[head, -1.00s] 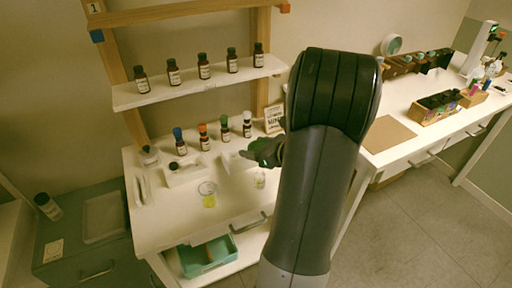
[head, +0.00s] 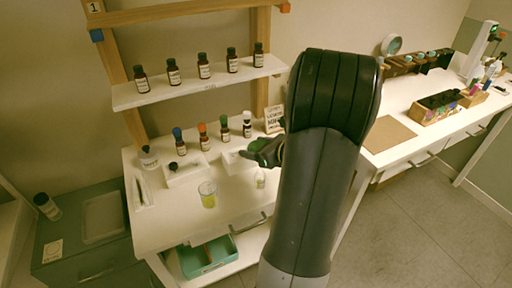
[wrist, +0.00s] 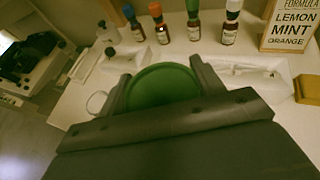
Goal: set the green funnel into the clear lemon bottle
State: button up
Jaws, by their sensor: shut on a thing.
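My gripper (wrist: 155,75) is shut on the green funnel (wrist: 155,88), whose round rim shows between the fingers in the wrist view. The funnel is held apart from both.
Dark bottles with blue (head: 179,142), orange (head: 203,138), green (head: 225,132) and white (head: 247,126) caps stand behind. A formula card (wrist: 290,25) reads lemon, mint, orange. White trays (head: 186,175) lie before the bottles. A shelf (head: 200,92) hangs above. The front table is mostly clear.

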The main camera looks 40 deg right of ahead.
jog(key=shift+f+b, duration=2.2)
jog(key=shift+f, duration=0.2)
jog(key=o, duration=1)
jog(key=shift+o, duration=0.2)
jog(key=v, duration=1)
jog(key=shift+s+r, duration=0.15)
jog(key=shift+s, duration=0.25)
jog(key=shift+w, duration=0.1)
jog(key=x, duration=1)
jog(key=shift+w+r, duration=0.1)
jog(key=shift+w, duration=0.2)
